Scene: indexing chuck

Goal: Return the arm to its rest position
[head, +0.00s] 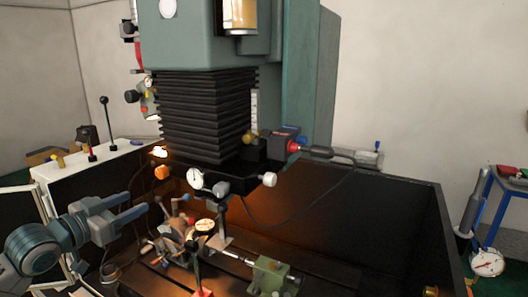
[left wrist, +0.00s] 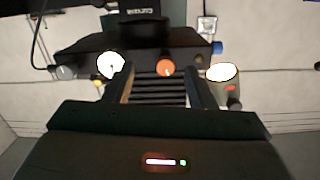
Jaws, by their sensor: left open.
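My left arm comes in from the left in the head view. Its gripper (head: 138,204) is open, with two grey fingers apart and nothing seen between them. It is in the air at the left side of the machine, left of the metal fixture with several handles (head: 178,228) on the machine bed. In the left wrist view the two fingers of the gripper (left wrist: 160,78) are spread. Beyond them is a dark machine part with a white dial (left wrist: 111,65) and an orange knob (left wrist: 165,67). My right gripper is in neither view.
The green machine (head: 200,45) with black bellows (head: 205,115) stands in the middle. Its dark tray wall (head: 450,240) closes the right side. A green block (head: 270,278) is on the bed. A white cabinet (head: 110,165) stands behind my left gripper. A blue stand (head: 487,205) is far right.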

